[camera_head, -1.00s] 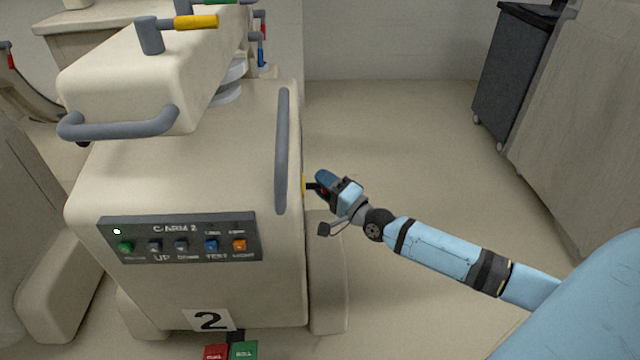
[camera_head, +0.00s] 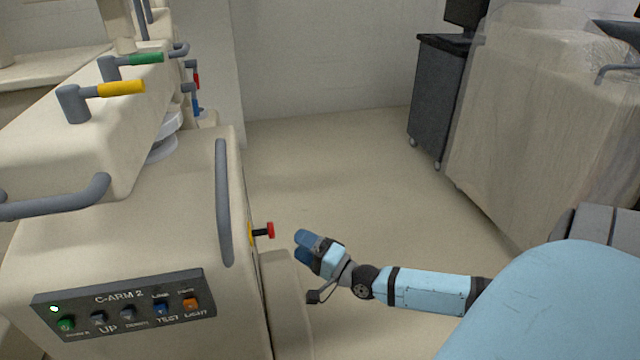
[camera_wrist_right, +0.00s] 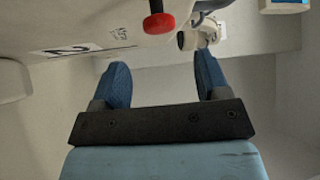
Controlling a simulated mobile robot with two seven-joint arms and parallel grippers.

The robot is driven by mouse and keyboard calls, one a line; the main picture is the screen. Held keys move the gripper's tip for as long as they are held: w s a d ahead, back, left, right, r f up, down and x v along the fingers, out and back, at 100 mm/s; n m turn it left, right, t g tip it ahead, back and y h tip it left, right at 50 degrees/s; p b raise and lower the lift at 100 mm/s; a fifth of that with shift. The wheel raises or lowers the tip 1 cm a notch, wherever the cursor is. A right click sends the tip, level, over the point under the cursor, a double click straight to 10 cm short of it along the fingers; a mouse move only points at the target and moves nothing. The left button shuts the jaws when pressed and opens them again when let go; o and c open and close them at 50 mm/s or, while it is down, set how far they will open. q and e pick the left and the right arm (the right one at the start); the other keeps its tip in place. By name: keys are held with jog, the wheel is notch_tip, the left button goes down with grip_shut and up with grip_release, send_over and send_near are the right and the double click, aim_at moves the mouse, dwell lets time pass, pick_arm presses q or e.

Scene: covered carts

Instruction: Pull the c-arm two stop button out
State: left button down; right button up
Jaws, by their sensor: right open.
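The C-arm two cart (camera_head: 130,235) stands at the left, with its "C-ARM 2" panel (camera_head: 128,303) facing front. Its stop button (camera_head: 268,230) is a red knob on a dark stem, standing out from a yellow plate on the cart's right side. My right gripper (camera_head: 302,246) is to the right of the button and slightly lower, apart from it, with nothing held. In the right wrist view its two blue fingers (camera_wrist_right: 160,85) are spread wide, and the red button (camera_wrist_right: 158,23) shows beyond them near the top. My left gripper is not in view.
A grey vertical handle (camera_head: 223,200) runs up the cart's side near the button. Levers with yellow (camera_head: 120,88) and green (camera_head: 146,58) grips sit on top. A dark cabinet (camera_head: 436,100) and a covered cart (camera_head: 540,120) stand at the right. Open floor lies between.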

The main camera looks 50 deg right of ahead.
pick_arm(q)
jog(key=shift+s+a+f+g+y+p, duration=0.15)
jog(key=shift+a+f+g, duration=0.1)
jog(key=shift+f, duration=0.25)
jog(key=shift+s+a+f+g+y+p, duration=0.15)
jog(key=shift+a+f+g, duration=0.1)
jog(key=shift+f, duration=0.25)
pick_arm(e)
jog(key=v, duration=0.5)
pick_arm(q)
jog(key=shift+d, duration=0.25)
pick_arm(e)
jog(key=shift+a, duration=0.1)
